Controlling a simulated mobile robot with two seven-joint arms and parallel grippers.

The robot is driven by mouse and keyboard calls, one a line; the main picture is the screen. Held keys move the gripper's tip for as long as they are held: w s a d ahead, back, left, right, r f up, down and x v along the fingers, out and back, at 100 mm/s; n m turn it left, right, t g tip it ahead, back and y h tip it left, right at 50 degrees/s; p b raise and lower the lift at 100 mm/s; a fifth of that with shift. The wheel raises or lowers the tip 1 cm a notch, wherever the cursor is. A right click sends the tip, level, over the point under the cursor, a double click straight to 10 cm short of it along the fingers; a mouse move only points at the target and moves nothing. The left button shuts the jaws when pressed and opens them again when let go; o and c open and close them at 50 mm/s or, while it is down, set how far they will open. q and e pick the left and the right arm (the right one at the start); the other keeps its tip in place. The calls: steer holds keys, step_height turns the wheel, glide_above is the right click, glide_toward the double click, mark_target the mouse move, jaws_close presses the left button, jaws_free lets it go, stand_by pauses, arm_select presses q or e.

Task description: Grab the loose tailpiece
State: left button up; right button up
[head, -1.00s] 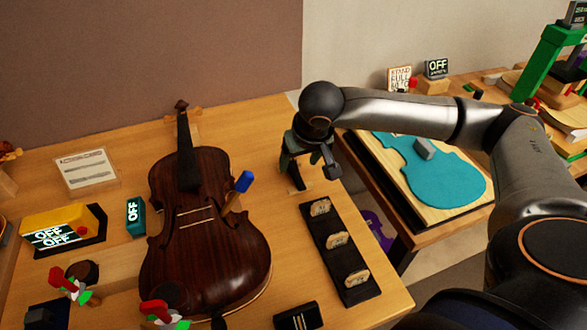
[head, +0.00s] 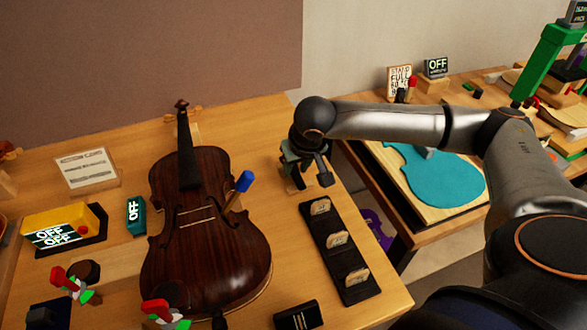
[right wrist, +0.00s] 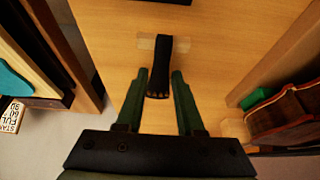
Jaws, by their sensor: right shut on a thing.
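The loose tailpiece (right wrist: 158,85) is a dark, narrow piece with a row of small light marks at its near end. In the head view my right gripper (head: 293,178) is low over the bench, right of the violin (head: 205,255), and largely hides the tailpiece. My left gripper is out of view.
A black tray (head: 318,230) with several small bridges lies just in front of my right gripper. A blue-handled tool (head: 243,182) stands at the violin's right side. A second bench with a teal violin-shaped plate (head: 445,180) is to the right.

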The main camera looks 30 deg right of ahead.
jaws_close()
